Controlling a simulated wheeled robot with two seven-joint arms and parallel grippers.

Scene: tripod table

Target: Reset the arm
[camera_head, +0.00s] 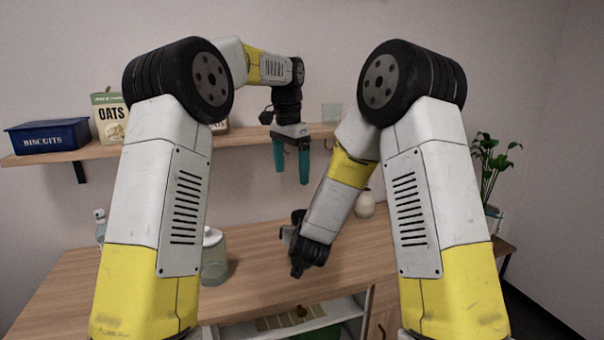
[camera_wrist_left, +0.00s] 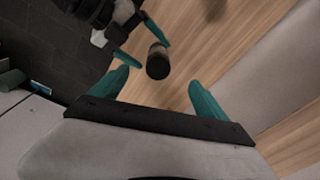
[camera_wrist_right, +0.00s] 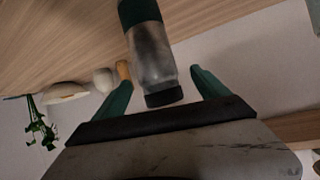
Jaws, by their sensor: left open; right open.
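My left gripper (camera_head: 291,165) hangs open and empty in front of the wall shelf, its teal fingers pointing down and apart. Its fingers (camera_wrist_left: 158,74) also show spread in the left wrist view, with a dark-topped cylinder (camera_wrist_left: 157,62) below. My right gripper (camera_head: 300,252) is low over the table, and its fingers are mostly hidden in the head view. In the right wrist view the right gripper (camera_wrist_right: 160,82) is open. A grey bottle with a dark cap (camera_wrist_right: 154,60) shows between its spread fingers; I cannot tell whether they touch.
The wooden table (camera_head: 60,290) holds a glass jar (camera_head: 214,258) and a pale vase (camera_head: 364,204). The wall shelf (camera_head: 240,137) carries a blue biscuit box (camera_head: 48,137) and an oats box (camera_head: 110,117). A potted plant (camera_head: 490,165) stands at the right.

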